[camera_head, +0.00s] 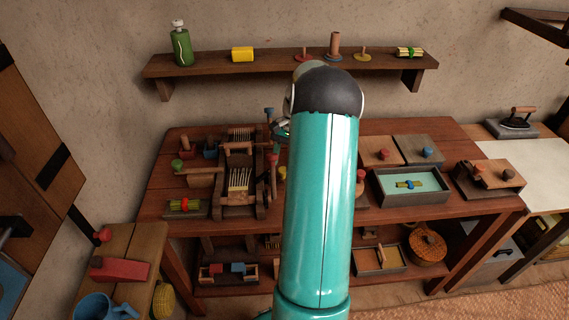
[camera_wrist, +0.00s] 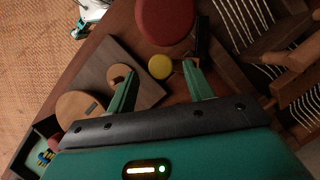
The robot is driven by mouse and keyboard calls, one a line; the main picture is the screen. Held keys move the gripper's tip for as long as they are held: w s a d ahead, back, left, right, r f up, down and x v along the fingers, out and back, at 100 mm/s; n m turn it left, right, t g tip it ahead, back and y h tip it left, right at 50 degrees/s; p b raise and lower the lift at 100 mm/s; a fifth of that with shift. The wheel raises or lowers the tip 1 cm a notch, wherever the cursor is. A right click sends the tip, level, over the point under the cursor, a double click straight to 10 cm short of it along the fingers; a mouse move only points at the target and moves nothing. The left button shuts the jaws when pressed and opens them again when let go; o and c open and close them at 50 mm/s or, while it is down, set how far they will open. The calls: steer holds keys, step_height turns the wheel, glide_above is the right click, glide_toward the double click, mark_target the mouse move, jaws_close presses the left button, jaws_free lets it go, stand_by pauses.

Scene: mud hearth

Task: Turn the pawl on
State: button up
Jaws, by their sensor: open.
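A wooden loom (camera_head: 240,180) with pale strings stands on the left half of the table, and its frame and strings fill the right side of the wrist view (camera_wrist: 265,40). I cannot tell for sure which part is the pawl.
Right of my arm, a tray with a green bundle (camera_head: 410,197) and boxes with red and blue knobs (camera_head: 400,150) stand on the table (camera_head: 460,205). A wall shelf (camera_head: 290,63) holds a green bottle and small items. A basket (camera_head: 428,246) sits below.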

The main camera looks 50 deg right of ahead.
steer(key=shift+a+f, duration=0.3)
steer(key=shift+f, duration=0.3)
steer(key=c, duration=1)
steer(key=shift+d+n, duration=0.1)
steer(key=shift+n, duration=0.2)
steer(key=n, duration=0.2)
steer(key=d+n+g, duration=0.1)
steer(key=n, duration=0.1)
steer(key=shift+w+d+g+h, duration=0.2)
steer(key=shift+w+g+h, duration=0.1)
steer(key=shift+w+h, duration=0.1)
steer(key=shift+w+d+n+g+h, duration=0.15)
steer(key=shift+d+n+g, duration=0.1)
steer(key=shift+n, duration=0.5)
steer(key=shift+w+d+n+g+h, duration=0.15)
steer(key=shift+w+n+g+h, duration=0.05)
steer(key=shift+n, duration=0.5)
steer(key=shift+w+d+n+g+h, duration=0.15)
steer(key=shift+d+n+g, duration=0.1)
steer(key=shift+n, duration=0.5)
